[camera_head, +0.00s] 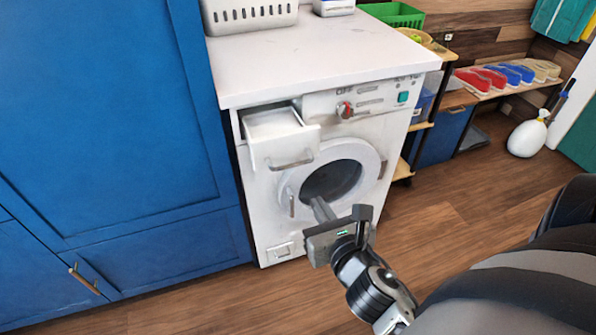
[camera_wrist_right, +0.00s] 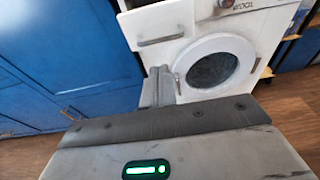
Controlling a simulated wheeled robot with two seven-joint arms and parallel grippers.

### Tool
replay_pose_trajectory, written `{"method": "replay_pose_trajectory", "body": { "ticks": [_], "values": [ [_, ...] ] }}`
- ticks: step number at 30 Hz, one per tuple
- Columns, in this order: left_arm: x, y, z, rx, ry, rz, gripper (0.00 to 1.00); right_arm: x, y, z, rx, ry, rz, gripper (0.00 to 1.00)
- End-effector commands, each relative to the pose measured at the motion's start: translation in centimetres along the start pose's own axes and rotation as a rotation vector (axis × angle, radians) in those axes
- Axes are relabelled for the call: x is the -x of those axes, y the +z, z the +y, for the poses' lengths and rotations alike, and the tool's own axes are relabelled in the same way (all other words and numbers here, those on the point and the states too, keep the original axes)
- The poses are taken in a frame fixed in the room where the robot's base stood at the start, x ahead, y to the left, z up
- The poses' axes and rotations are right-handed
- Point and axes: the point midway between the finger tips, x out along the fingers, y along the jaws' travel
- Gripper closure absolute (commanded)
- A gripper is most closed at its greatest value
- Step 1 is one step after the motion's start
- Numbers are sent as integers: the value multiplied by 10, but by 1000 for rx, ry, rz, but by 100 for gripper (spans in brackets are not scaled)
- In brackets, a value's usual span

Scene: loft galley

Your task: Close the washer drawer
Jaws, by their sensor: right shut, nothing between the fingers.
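The washer drawer (camera_head: 284,143) is at the upper left of the white washer (camera_head: 385,120) and is pulled out, with its open top showing. A grey bar handle (camera_head: 291,163) runs across its front. In the right wrist view the drawer front (camera_wrist_right: 160,28) shows at the top, with its handle (camera_wrist_right: 161,40). My right gripper (camera_head: 319,207) is shut and empty, in front of the round washer door, lower than the drawer and apart from it. Its fingers also show in the right wrist view (camera_wrist_right: 158,85), below the drawer. My left gripper is not in view.
The round door (camera_head: 332,178) is below the drawer. A blue cabinet (camera_head: 110,120) stands close on the left. A white basket (camera_head: 248,14) stands on the washer top. Shelves (camera_head: 425,125) stand at right. The wooden floor (camera_head: 460,215) in front is clear.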

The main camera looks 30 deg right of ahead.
Motion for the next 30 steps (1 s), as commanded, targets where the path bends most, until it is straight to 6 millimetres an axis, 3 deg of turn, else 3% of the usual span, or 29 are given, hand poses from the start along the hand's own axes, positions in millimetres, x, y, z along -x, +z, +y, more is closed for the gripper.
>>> {"method": "replay_pose_trajectory", "body": {
  "ticks": [12,18,30],
  "values": [
    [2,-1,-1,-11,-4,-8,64,-85,1,0,-5,0,-1,100],
    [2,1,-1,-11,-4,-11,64,-116,0,0,-8,0,0,100],
    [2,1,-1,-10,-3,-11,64,-130,0,0,-7,1,2,100]
  ]
}}
